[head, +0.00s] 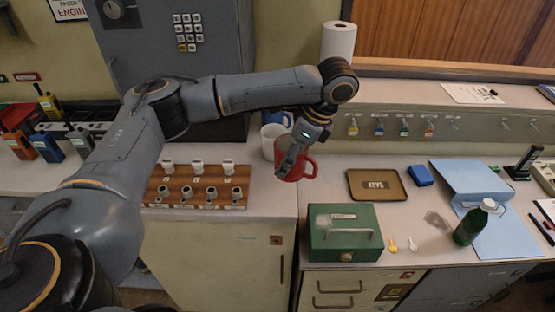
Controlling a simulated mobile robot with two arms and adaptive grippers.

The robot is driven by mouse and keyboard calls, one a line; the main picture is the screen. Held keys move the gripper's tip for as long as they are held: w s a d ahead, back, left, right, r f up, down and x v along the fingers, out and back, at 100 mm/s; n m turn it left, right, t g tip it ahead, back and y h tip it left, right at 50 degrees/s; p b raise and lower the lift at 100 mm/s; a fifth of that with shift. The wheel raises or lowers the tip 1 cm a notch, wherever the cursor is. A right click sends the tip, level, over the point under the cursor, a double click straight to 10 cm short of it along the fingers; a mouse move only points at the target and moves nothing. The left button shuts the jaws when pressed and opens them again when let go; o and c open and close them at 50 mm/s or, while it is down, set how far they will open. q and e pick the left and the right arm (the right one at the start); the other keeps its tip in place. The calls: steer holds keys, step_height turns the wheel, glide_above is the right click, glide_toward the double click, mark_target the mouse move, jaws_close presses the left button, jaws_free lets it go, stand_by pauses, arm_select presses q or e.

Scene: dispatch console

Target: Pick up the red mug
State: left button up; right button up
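The red mug (308,166) is upright near the middle of the head view, above or on the counter, with its handle toward the right. My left gripper (286,160) reaches down to it from above, its fingers overlapping the mug's left side and rim. The fingers hide part of the mug, and I cannot tell whether they are closed on its wall. I also cannot tell whether the mug's base touches the counter. My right gripper is not in view.
A green cash box (322,240), a brown tray (358,190) and a green bottle (467,228) are to the right.

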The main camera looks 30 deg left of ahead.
arm_select(q)
steer(key=shift+s+d+r, duration=0.1)
steer(key=shift+d+r, duration=0.45)
steer(key=shift+d, duration=0.7)
steer(key=shift+s+d+r, duration=0.1)
steer(key=shift+d+r, duration=0.5)
steer(key=shift+d, duration=0.7)
steer(key=shift+s+d+r, duration=0.1)
steer(key=shift+d+r, duration=0.45)
steer(key=shift+d, duration=0.7)
